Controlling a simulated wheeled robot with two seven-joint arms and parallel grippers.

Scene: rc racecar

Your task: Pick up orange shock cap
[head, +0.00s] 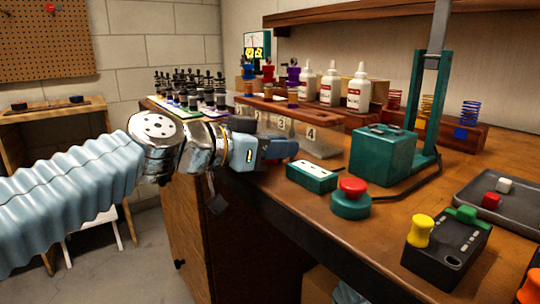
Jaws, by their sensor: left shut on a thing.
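My left gripper (288,150) reaches in from the left over the bench's front edge, its fingers pointing right. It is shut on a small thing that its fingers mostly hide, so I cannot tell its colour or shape. No orange shock cap can be clearly made out. A rounded orange thing (530,289) is cut off at the lower right corner; I cannot tell what it is. A dark tray (500,219) at the right holds a white cap (505,185) and a red cap (490,201). My right gripper is not in view.
Behind my left gripper stand numbered slots (284,127) and a rack with white bottles (331,88). To its right are a green box (312,177), a red button (353,187), a teal press (383,155) and a black control box (447,250). Bare bench (400,205) lies between.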

